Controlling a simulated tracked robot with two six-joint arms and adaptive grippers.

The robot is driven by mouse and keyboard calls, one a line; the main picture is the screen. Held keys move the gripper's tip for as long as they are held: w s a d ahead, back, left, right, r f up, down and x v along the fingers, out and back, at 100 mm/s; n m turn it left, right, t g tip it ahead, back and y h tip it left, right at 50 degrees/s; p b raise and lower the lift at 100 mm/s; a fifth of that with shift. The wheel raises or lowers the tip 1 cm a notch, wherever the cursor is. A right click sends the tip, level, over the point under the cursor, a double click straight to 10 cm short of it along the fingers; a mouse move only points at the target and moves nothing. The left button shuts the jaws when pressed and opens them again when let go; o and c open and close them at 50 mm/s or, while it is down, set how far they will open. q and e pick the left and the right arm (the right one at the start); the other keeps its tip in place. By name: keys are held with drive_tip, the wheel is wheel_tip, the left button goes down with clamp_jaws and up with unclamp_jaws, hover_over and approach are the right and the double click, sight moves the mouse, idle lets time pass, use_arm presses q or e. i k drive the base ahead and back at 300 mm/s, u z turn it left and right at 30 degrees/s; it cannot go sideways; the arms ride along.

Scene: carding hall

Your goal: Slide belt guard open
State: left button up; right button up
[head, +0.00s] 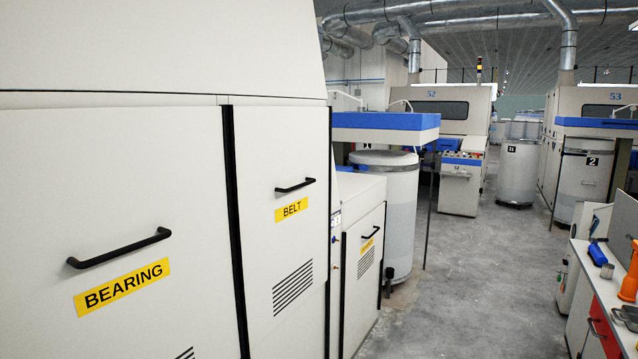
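The belt guard (283,158) is an off-white panel with a yellow label reading BELT (291,209). A black bar handle (295,185) sits just above the label, and slanted vent slots show lower down. Dark vertical strips run along both its side edges, and the panel sits flush between them. To its left is a wider panel (110,180) with a black handle (119,247) and a yellow BEARING label (122,286). Neither of my grippers shows in the head view.
A lower cabinet (361,270) with its own handle stands right of the belt guard, beside a tall white can (388,205) under a blue-edged shelf (385,121). The grey aisle floor (470,280) is clear. A workbench with tools, including an orange bottle (631,275), stands at the right edge.

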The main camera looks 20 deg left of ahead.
sight(282, 152)
drive_tip(key=i, duration=2)
drive_tip(key=z, duration=1.65)
drive_tip(key=i, duration=0.1)
drive_tip(key=u, duration=3.15)
drive_tip(key=k, duration=0.55)
drive_tip(key=u, duration=0.2)
drive_tip(key=i, duration=0.6)
drive_tip(key=z, duration=0.1)
